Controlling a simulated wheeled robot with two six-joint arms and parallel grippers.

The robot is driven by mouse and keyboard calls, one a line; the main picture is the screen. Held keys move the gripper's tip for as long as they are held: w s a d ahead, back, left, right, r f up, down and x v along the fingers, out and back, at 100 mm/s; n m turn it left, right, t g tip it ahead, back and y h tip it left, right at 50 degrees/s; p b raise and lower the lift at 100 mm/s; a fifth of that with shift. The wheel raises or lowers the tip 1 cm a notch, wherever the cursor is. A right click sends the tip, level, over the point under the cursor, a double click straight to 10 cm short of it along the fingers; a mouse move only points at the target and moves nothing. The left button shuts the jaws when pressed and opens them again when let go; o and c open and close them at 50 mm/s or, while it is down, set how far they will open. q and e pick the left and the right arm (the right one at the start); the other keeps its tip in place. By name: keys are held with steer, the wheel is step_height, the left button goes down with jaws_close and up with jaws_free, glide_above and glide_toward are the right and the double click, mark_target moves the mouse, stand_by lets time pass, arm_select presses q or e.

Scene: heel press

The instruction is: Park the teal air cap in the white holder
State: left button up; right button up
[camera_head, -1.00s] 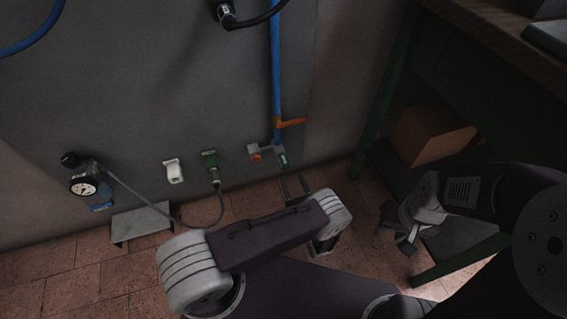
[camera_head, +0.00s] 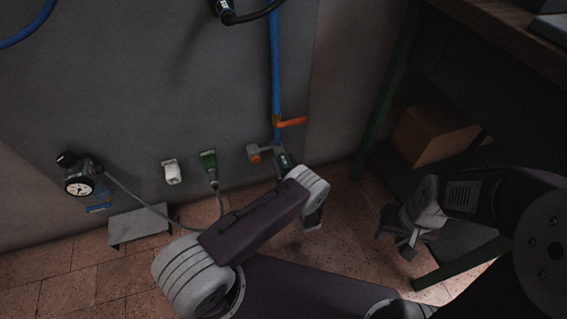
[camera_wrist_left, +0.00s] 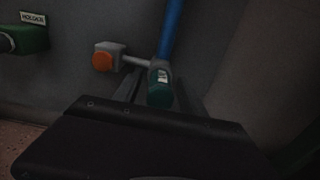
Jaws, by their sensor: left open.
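The teal air cap (camera_wrist_left: 159,96) sits on a grey fitting at the lower end of the blue pipe; it also shows small in the head view (camera_head: 285,160). My left gripper (camera_wrist_left: 158,100) is open, with one dark finger on each side of the cap; I cannot tell whether they touch it. In the head view its fingertips are mostly hidden by my wrist. The white holder (camera_head: 172,172) is on the wall to the left and looks empty. My right gripper (camera_head: 398,238) hangs at the right, apart from these things, its fingers apparently spread.
A green holder (camera_head: 209,160) with a hose is between the white holder and the pipe. An orange-handled valve (camera_head: 291,122) and orange knob (camera_head: 254,158) are close to the cap. A gauge (camera_head: 79,186) and metal step (camera_head: 139,225) stand left; a green bench (camera_head: 462,262) stands right.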

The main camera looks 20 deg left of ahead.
mark_target(287, 170)
stand_by(0.9)
arm_select(q)
jaws_close()
steer(key=shift+s+d, duration=0.1)
stand_by(1.3)
steer(key=shift+p+v, duration=0.75)
steer(key=shift+v, duration=2.15)
steer(key=shift+s+d, duration=0.1)
steer(key=shift+s, duration=0.15)
